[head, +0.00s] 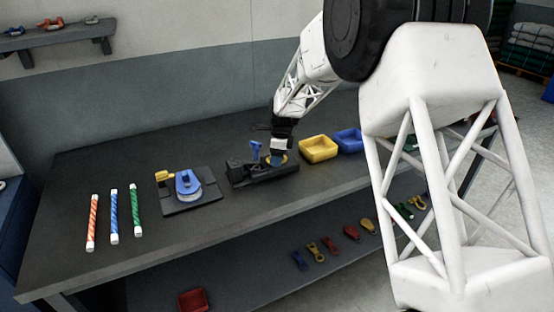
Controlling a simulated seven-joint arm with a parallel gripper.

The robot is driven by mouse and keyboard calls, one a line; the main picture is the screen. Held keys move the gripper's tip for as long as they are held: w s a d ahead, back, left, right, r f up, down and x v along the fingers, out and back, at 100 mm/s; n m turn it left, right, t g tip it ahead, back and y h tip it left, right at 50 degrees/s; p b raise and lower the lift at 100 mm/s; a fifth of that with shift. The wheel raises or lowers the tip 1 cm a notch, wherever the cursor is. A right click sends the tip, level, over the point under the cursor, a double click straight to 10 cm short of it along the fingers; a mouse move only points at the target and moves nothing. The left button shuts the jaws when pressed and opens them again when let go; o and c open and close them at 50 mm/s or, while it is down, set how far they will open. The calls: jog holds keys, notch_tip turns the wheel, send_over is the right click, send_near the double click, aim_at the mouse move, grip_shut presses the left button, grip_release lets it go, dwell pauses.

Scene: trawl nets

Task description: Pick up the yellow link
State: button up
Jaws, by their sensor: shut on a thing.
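My gripper (278,154) points down at the black fixture (262,178) in the middle of the table. It is shut on a small yellow piece, which looks like the yellow link (285,160); a bit of blue shows beside it. The fingertips and most of the piece are small and partly hidden, so I cannot tell whether it touches the fixture. Other yellow links lie on the lower shelf, one at its middle (368,226) and one nearer the left (312,248).
A blue lever (255,148) stands up from the fixture close to my gripper. A yellow bin (318,149) and a blue bin (348,141) stand to the right. A dark plate (205,200) with blue and yellow parts and three striped rods (114,216) lie to the left.

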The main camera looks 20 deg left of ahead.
jog(key=shift+r, duration=0.1)
jog(key=shift+r, duration=1.4)
jog(key=shift+s+r, duration=0.15)
jog(key=shift+r, duration=0.25)
jog(key=s+d+r, duration=0.1)
jog(key=s+d, duration=0.7)
jog(key=s, duration=0.5)
jog(key=shift+s, duration=0.25)
jog(key=shift+r, duration=0.1)
